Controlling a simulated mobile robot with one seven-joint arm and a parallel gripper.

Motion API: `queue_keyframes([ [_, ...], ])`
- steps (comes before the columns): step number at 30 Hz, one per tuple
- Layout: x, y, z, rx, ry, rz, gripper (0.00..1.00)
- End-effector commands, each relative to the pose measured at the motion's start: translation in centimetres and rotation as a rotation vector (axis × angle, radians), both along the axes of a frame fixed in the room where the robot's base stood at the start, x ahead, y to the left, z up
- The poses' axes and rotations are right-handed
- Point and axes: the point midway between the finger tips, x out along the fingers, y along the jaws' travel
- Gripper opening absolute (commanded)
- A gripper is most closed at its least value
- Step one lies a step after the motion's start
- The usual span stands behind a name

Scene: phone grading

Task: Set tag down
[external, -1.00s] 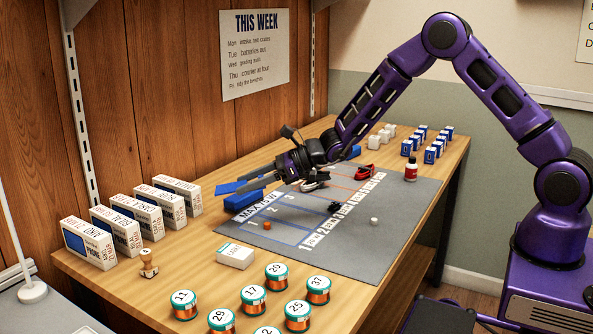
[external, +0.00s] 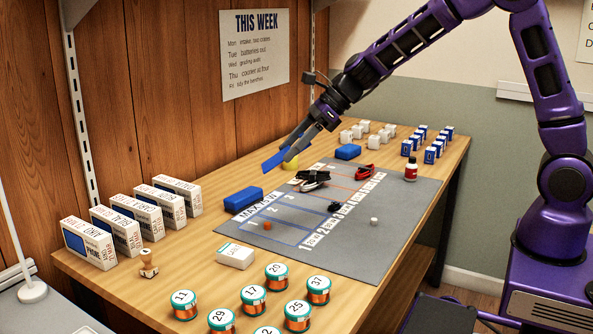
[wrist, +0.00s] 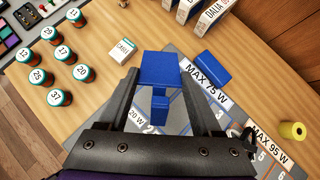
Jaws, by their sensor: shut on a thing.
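I cannot tell whether that part belongs to the tag. The grey mat (external: 400,210) below carries printed numbered squares and white strips, one reading MAX 75 W (wrist: 207,82).
A blue block (external: 243,199) lies by the mat's left edge and another (external: 348,152) at its far end. A yellow cylinder (external: 290,162) stands near my gripper. Black tools (external: 311,180) and a red item (external: 365,171) lie on the mat. Numbered jars (external: 251,300) stand in front.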

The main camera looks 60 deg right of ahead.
Motion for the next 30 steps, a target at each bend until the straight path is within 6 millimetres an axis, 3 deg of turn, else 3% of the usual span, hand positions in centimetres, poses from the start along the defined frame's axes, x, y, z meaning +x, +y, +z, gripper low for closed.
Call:
queue_keyframes([
  [6, 1.8, 4.7, 2.6, -0.102, 0.086, 0.291, 0.06],
  [14, 3.6, 8.7, 2.8, -0.238, 0.144, 0.663, 0.06],
  [23, 5.5, 11.4, 0.2, -0.447, 0.141, 1.138, 0.06],
  [30, 8.0, 12.1, -3.1, -0.729, 0.019, 1.642, 0.06],
])
